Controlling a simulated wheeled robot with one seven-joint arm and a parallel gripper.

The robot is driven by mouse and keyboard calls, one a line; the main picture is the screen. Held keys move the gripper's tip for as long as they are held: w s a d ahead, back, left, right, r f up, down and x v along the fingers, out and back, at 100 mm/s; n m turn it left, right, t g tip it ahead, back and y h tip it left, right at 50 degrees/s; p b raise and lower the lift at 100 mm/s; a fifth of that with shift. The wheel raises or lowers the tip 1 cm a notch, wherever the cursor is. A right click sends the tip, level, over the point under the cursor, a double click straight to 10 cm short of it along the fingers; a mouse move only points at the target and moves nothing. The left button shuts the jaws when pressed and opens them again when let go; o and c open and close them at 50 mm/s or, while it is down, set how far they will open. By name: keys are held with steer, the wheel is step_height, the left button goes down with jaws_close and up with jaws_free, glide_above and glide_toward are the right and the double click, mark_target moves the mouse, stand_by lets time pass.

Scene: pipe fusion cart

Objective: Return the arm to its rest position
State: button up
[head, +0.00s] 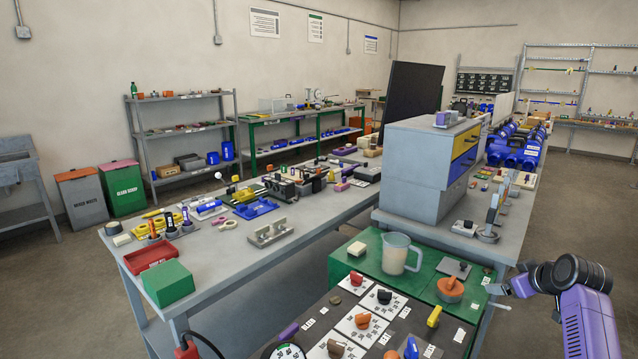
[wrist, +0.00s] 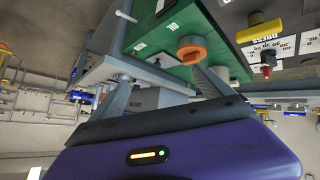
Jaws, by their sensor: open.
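My arm shows at the right of the head view, with a purple link and dark joints. My gripper (head: 499,290) is beside the right edge of the green-topped cart, pointing left. In the wrist view, my gripper (wrist: 165,88) has its two grey fingers spread apart with nothing between them. The wrist view is strongly tilted. The cart's green top (head: 345,270) carries a clear jug (head: 399,253), an orange round part (head: 450,289) and a cream block (head: 357,249). The orange part also shows in the wrist view (wrist: 191,47), beyond the right finger.
A dark panel with orange, black, red and yellow knobs (head: 362,320) lies in front of the green top. A long grey bench (head: 225,262) with many tools stands behind and left. A grey drawer cabinet (head: 415,165) stands behind the cart. Open floor (head: 575,215) lies to the right.

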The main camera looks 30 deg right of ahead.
steer(key=s+a+f+m+t+h, duration=0.2)
steer(key=s+a+t, duration=0.1)
steer(key=a, duration=1.2)
steer(key=s+a+f+m+t+h, duration=0.1)
steer(key=s+a+f+m+t, duration=0.15)
steer(key=a, duration=1.15)
steer(key=s+a+r+n+y, duration=0.2)
steer(key=s+a+n+y, duration=0.1)
steer(key=s+a, duration=1)
steer(key=s+a+r+n+y, duration=0.2)
steer(key=s+a+y, duration=0.3)
steer(key=s+a, duration=0.8)
steer(key=shift+s+a+n+t, duration=0.4)
steer(key=shift+s+n, duration=0.25)
steer(key=shift+s, duration=0.45)
